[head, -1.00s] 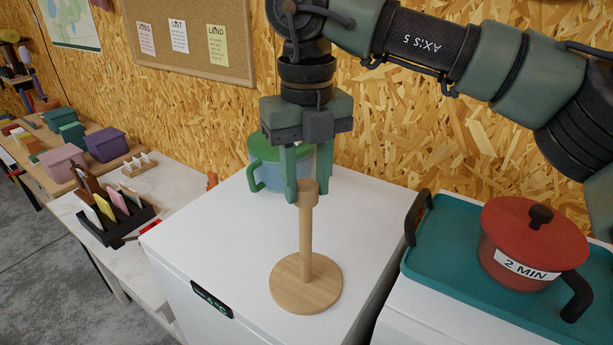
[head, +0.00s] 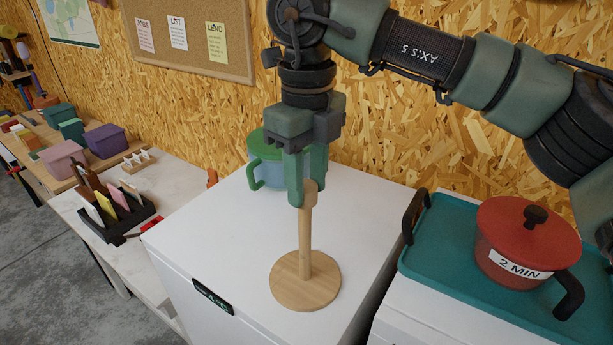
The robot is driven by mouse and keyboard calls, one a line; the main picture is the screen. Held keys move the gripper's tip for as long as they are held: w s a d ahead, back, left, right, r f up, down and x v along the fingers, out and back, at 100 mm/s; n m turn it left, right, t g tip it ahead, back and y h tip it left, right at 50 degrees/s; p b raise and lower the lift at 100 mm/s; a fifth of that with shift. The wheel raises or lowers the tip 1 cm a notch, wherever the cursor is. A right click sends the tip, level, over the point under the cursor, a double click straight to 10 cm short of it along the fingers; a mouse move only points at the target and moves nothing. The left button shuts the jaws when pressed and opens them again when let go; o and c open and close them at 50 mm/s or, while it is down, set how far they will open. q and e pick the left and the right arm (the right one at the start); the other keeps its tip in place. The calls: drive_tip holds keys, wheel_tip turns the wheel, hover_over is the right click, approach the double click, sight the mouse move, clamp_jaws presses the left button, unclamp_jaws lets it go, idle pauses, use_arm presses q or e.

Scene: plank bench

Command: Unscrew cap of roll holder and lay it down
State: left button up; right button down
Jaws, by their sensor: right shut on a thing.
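The wooden roll holder (head: 305,262) stands upright on the white cabinet top, a round base with a thin post. Its cap (head: 311,192) is at the top of the post, partly hidden by the fingers. My right gripper (head: 307,192) points straight down and is shut on the cap. The cap appears to sit on the post; I cannot tell whether there is a gap. No paper roll is on the post. My left gripper is not in view.
A blue-grey pot with a green lid (head: 264,146) stands close behind the gripper. A red pot (head: 525,240) sits on a teal tray (head: 450,255) to the right. The white cabinet top (head: 220,235) is clear left of the holder.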

drive_tip(key=shift+n, duration=0.4)
drive_tip(key=shift+n+p, duration=0.4)
drive_tip(key=shift+n, duration=1)
drive_tip(key=shift+w+n+p, duration=0.1)
drive_tip(key=shift+n+p, duration=0.2)
drive_tip(key=shift+n, duration=1.1)
